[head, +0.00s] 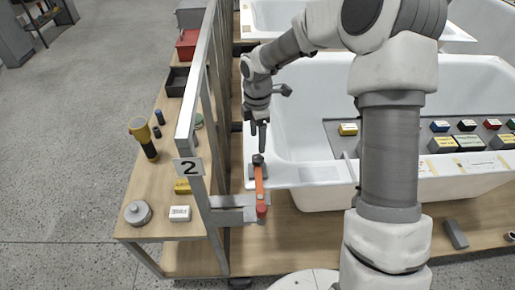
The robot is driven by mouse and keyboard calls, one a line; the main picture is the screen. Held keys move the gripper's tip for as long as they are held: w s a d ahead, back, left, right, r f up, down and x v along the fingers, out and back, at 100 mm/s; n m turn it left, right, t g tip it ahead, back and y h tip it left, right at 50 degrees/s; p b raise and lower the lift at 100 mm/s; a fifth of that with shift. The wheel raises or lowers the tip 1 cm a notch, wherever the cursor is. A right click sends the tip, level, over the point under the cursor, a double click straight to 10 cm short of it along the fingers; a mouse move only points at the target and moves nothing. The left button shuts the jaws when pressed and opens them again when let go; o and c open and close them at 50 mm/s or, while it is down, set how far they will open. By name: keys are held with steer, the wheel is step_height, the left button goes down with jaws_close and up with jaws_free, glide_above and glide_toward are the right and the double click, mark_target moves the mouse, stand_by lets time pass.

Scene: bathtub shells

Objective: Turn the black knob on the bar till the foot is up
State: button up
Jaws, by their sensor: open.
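An orange-red bar (260,190) lies at the near left end of the white bathtub, by the post with the "2" plate. A black knob (258,159) sits at the bar's far end. The bar's near end has a rounded red end piece (261,211) beside a grey metal bracket (232,215). I cannot tell which part is the foot or whether it is up. My gripper (259,138) points down just above the knob, with its jaws open. Whether a fingertip touches the knob is too small to tell.
A wooden bench (165,190) with a yellow-black torch (142,135), a round grey tin (138,212) and a white box (180,213) stands left, behind a metal rail (196,80). Grey floor is open further left.

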step_height(320, 180, up, 9)
steer(key=shift+r+p, duration=0.2)
steer(key=shift+p, duration=0.1)
steer(key=s+d+r+m+t+h, duration=0.1)
steer(key=s+d+r+m, duration=0.2)
steer(key=s+r+m, duration=0.25)
steer(key=s+d+r+m+t, duration=0.2)
steer(key=s+d+r+m, duration=0.25)
steer(key=s+r, duration=0.2)
steer(key=s+d+r+m+t+y, duration=0.1)
steer(key=s+d+m+t, duration=0.1)
steer(key=s+m, duration=0.9)
steer(key=s+d, duration=0.1)
steer(key=s, duration=0.2)
steer(key=shift+s+t, duration=0.2)
steer(key=shift+t, duration=0.1)
